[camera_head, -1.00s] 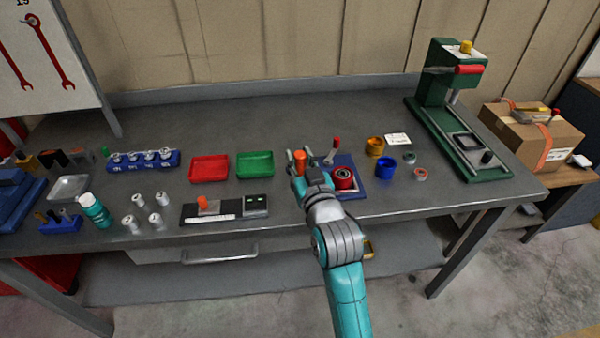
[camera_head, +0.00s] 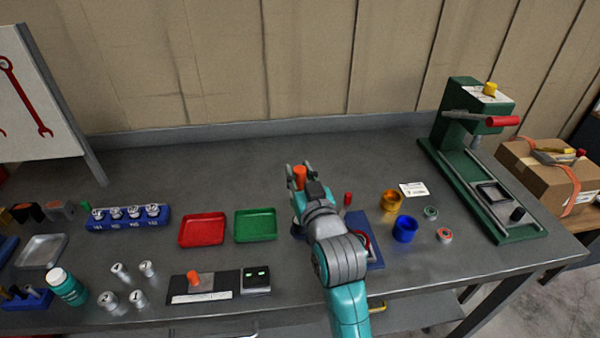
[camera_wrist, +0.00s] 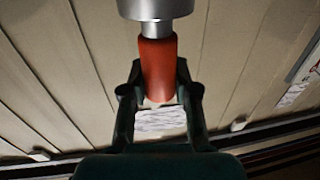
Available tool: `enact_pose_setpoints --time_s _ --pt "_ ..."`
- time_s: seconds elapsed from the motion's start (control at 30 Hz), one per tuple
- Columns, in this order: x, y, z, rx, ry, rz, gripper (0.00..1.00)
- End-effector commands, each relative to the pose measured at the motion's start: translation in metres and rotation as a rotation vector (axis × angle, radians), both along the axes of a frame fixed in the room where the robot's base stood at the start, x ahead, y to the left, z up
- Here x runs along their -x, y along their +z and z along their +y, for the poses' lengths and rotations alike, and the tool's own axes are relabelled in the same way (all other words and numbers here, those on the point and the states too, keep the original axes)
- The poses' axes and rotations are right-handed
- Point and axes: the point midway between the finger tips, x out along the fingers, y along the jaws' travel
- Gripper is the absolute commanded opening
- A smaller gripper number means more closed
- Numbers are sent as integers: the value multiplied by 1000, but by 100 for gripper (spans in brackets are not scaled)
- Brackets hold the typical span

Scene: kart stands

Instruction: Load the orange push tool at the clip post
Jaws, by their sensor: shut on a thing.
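The orange push tool (camera_head: 300,178) is held in my gripper (camera_head: 299,170) above the middle of the bench. In the wrist view the orange handle (camera_wrist: 158,68) sits between the two dark fingers of my gripper (camera_wrist: 159,78), and a wide silvery metal part (camera_wrist: 155,8) is at its far end. My gripper is shut on the handle. A blue base plate (camera_head: 374,252) lies to the right, partly hidden by my arm. A red-topped post (camera_head: 347,199) stands near it. I cannot tell for sure which part is the clip post.
Red (camera_head: 203,230) and green (camera_head: 255,225) trays lie left of my gripper. A black fixture with an orange knob (camera_head: 193,278) is at front left. Yellow (camera_head: 391,200) and blue (camera_head: 405,229) cups and a green press (camera_head: 470,150) stand right. The bench behind my gripper is clear.

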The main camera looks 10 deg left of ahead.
Motion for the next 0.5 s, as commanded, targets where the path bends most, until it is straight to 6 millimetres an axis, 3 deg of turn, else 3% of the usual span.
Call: enact_pose_setpoints --time_s 0.5 --pt "0 -46 0 0 0 0 0"
